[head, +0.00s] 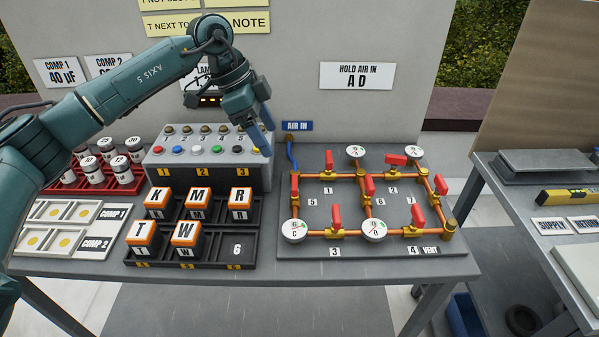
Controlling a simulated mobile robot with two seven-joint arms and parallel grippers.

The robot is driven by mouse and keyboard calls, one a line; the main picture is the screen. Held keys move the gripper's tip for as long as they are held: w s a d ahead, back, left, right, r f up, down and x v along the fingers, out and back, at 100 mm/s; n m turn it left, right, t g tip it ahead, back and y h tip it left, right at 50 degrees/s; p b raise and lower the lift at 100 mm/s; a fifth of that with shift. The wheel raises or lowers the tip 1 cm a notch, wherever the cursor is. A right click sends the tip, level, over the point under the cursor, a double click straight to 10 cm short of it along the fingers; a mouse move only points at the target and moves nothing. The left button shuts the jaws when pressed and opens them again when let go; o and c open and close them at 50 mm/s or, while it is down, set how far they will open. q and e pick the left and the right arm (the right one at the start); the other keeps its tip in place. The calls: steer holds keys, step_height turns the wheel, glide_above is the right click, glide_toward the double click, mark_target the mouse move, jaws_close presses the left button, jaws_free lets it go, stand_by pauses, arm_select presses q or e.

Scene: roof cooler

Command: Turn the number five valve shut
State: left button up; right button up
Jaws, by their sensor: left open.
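The valve board (445,268) stands on the right of the table, with copper pipes and several red-handled valves. The number five valve (295,186) is on the left pipe, above the gauge C (293,231); a small label 5 (312,201) sits just right of it. Its red handle appears to lie along its pipe. My left gripper (263,130) is open and empty. It hangs above the button box, up and left of the number five valve and apart from it. My right gripper is not in view.
The grey button box (165,160) and a black tray (215,262) of lettered blocks stand left of the board. A blue air hose (291,152) rises at the board's back left. A sign (356,76) reads "HOLD AIR IN A D". Another table (487,165) stands right.

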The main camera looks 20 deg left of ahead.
mark_target(294, 181)
arm_select(q)
steer(key=p+x, duration=0.1)
steer(key=x, duration=1.1)
steer(key=shift+d+f, duration=0.15)
steer(key=shift+f, duration=0.3)
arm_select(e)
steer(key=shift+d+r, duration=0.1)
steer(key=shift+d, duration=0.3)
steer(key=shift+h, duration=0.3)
arm_select(q)
steer(key=c, duration=1)
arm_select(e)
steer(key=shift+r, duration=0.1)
